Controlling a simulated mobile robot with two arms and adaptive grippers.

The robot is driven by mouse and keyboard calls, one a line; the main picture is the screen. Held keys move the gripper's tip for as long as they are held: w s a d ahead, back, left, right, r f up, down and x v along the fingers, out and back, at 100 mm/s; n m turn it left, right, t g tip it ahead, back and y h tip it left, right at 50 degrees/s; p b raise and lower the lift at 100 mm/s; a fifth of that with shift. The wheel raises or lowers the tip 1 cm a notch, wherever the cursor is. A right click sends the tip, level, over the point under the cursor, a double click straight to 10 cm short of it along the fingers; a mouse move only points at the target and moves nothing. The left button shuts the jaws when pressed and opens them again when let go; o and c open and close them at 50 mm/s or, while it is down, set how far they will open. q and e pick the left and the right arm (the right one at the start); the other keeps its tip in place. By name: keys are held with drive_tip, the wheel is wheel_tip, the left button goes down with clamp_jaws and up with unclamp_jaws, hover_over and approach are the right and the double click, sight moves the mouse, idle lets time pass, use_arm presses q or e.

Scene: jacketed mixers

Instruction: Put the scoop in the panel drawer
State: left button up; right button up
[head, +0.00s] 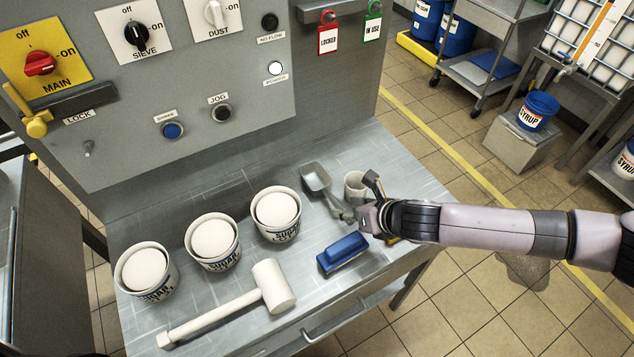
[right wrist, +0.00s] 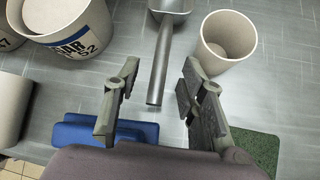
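The grey metal scoop (head: 316,179) lies on the steel bench top, its handle pointing towards my right gripper (head: 359,200). In the right wrist view, the scoop's handle (right wrist: 163,62) ends between the spread fingers of my right gripper (right wrist: 160,84). The fingers are open, with gaps on both sides of the handle. A bar handle (head: 348,317) shows at the bench front, below the top's edge; it looks like part of a drawer front, but I cannot see inside. My left gripper is out of view.
A beige cup (head: 355,185) stands close beside the scoop. A blue brush-like block (head: 342,253) and a green pad (right wrist: 256,148) lie near the gripper. Several sugar tubs (head: 276,213) and a white mallet (head: 272,287) occupy the bench's left and front. The control panel (head: 190,75) rises behind.

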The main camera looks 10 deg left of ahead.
sight(341, 206)
drive_tip(key=shift+w+p+x, duration=0.2)
drive_tip(key=shift+p+x, duration=0.55)
drive_tip(key=shift+x, duration=1.85)
drive_tip(key=shift+r, duration=0.2)
drive_tip(key=shift+c, duration=0.3)
clamp_jaws()
